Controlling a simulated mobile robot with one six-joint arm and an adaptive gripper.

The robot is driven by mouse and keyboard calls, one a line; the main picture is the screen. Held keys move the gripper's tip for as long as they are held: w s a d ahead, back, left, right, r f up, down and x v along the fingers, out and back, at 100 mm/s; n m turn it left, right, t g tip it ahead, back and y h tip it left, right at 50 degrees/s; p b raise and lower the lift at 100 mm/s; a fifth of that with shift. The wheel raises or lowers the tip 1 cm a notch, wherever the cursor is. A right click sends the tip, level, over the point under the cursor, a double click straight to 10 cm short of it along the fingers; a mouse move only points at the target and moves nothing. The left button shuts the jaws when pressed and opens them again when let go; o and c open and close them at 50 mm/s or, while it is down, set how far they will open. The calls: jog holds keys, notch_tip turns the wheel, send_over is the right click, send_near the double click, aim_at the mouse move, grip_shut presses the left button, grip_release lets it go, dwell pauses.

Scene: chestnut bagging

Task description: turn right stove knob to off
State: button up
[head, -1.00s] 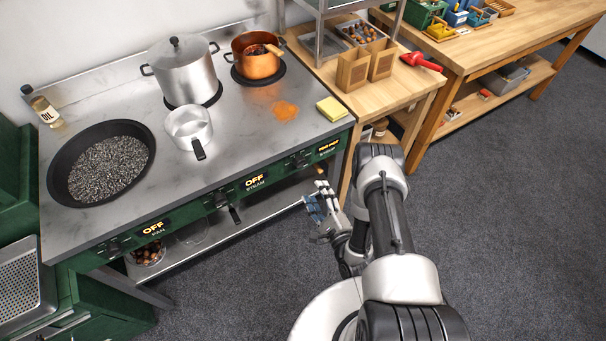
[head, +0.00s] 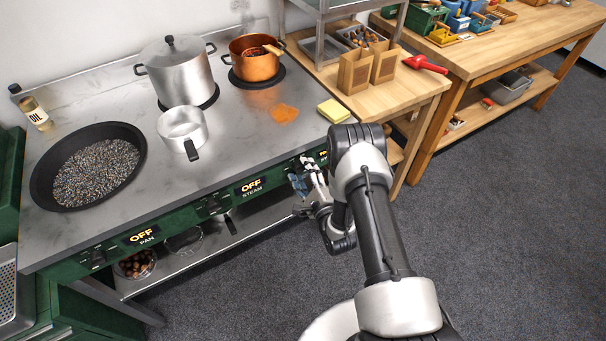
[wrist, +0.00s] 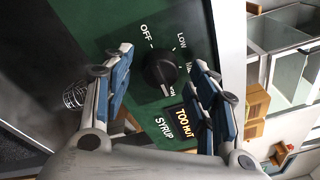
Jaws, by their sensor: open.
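The right stove knob (wrist: 158,68) is black and round on the green front panel (wrist: 100,25), labelled SYRUP. Its dial shows OFF at the upper left, LOW at the upper right and HI at the lower right. Its pointer seems turned toward the HI side, away from OFF. The lit display (wrist: 185,121) beside it reads TOO HOT. My gripper (head: 305,180) is at the stove's front right, and its fingers hide most of this knob in the head view. In the wrist view, its open blue-padded fingers (wrist: 163,75) stand on either side of the knob, apart from it.
The copper pot (head: 255,66) stands on the back right burner, with a steel pot (head: 178,72) to its left. Two other knobs (head: 214,205) (head: 97,257) have displays reading OFF. A wooden table (head: 400,102) adjoins on the right. The floor before the stove is clear.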

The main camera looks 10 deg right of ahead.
jog(key=shift+c, duration=0.4)
jog(key=c, duration=1)
